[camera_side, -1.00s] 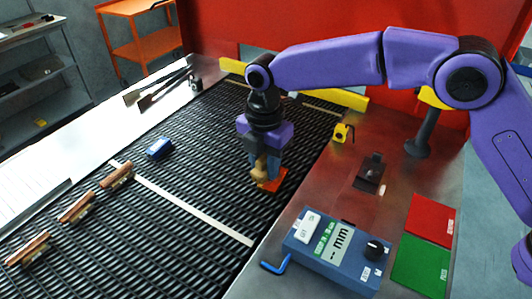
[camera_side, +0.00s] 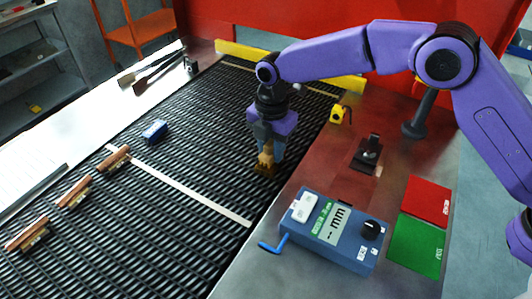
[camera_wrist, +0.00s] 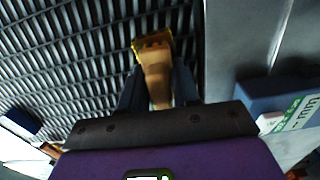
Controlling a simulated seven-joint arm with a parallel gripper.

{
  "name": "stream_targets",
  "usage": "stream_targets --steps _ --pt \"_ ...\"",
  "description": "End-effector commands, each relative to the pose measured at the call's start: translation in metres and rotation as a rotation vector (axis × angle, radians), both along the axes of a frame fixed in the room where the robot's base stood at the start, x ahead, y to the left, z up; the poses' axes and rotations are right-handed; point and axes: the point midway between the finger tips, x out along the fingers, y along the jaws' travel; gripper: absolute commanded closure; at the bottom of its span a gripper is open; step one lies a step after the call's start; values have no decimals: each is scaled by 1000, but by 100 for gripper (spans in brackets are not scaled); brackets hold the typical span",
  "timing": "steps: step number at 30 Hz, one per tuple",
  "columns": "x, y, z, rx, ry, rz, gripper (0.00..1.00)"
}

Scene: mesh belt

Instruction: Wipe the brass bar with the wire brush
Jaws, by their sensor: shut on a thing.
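My gripper (camera_side: 267,150) is shut on the tan wooden handle of the wire brush (camera_side: 265,160), low over the right part of the dark mesh belt (camera_side: 195,150). In the wrist view the handle (camera_wrist: 156,75) stands between the fingers and ends in a wider brown head. A gold-yellow edge shows around that head against the mesh. I cannot tell whether this edge is the brush's bristles or the brass bar under it. No separate brass bar can be made out clearly, and the contact under the head is hidden.
A pale strip (camera_side: 180,186) crosses the belt.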

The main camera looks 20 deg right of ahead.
Motion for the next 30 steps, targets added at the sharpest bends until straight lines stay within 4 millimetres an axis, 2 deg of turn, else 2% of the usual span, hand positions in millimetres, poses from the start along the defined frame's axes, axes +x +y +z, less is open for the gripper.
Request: stream_targets --steps 14,30 --pt "30 -28 0 -1 1 -3 93" --pt "-2 2 0 -1 1 2 93"
